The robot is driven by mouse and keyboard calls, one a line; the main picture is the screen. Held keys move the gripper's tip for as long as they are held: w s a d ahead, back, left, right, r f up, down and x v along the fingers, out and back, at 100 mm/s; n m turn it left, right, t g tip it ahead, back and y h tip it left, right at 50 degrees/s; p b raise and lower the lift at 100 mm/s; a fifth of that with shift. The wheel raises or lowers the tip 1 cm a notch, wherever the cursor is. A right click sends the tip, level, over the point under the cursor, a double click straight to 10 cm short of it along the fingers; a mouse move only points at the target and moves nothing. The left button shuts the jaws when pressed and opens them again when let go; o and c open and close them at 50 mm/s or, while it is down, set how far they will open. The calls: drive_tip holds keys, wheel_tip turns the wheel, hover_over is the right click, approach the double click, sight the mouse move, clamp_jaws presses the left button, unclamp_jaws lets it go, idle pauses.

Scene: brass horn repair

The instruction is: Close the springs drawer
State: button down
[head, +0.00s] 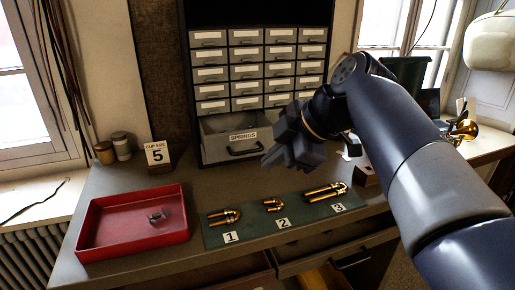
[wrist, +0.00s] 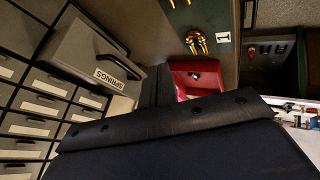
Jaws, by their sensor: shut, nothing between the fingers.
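The springs drawer (head: 222,148) is the wide bottom drawer of the small-parts cabinet. It stands pulled out, with its inside showing above the front. Its front carries a SPRINGS label and a dark handle (head: 245,151). The drawer also shows at the upper left of the wrist view (wrist: 78,55), jutting out from the cabinet. My gripper (head: 277,162) is shut and empty, just right of the drawer front in the head view. Its dark fingers (wrist: 160,88) also show in the wrist view. I cannot tell whether they touch the drawer; they seem apart from it.
The cabinet's (head: 193,75) small drawers above look shut. A red tray (head: 100,245) with a small clear item lies at left. A green mat (head: 255,232) holds brass slides by cards 1, 2 and 3. A "CUP SIZE 5" card (head: 157,154) stands left. A bench drawer (head: 335,258) below is partly out.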

sight(237, 134)
drive_tip(key=shift+w+a+f+p, duration=0.25)
drive_tip(key=shift+w+a, duration=0.2)
drive_tip(key=shift+w, duration=0.35)
drive_tip(key=shift+w+a+f+p, duration=0.2)
drive_tip(key=shift+w+a+p, duration=0.2)
drive_tip(key=shift+w, duration=0.45)
drive_tip(key=shift+w+a+f+p, duration=0.25)
drive_tip(key=shift+w+a, duration=0.2)
drive_tip(key=shift+w, duration=0.35)
drive_tip(key=shift+r, duration=0.1)
drive_tip(key=w+a+p, duration=0.1)
drive_tip(key=w, duration=0.2)
drive_tip(key=w+a+p, duration=0.1)
drive_tip(key=w, duration=0.3)
drive_tip(key=w+a+p, duration=0.1)
drive_tip(key=w, duration=0.2)
drive_tip(key=shift+w, duration=0.25)
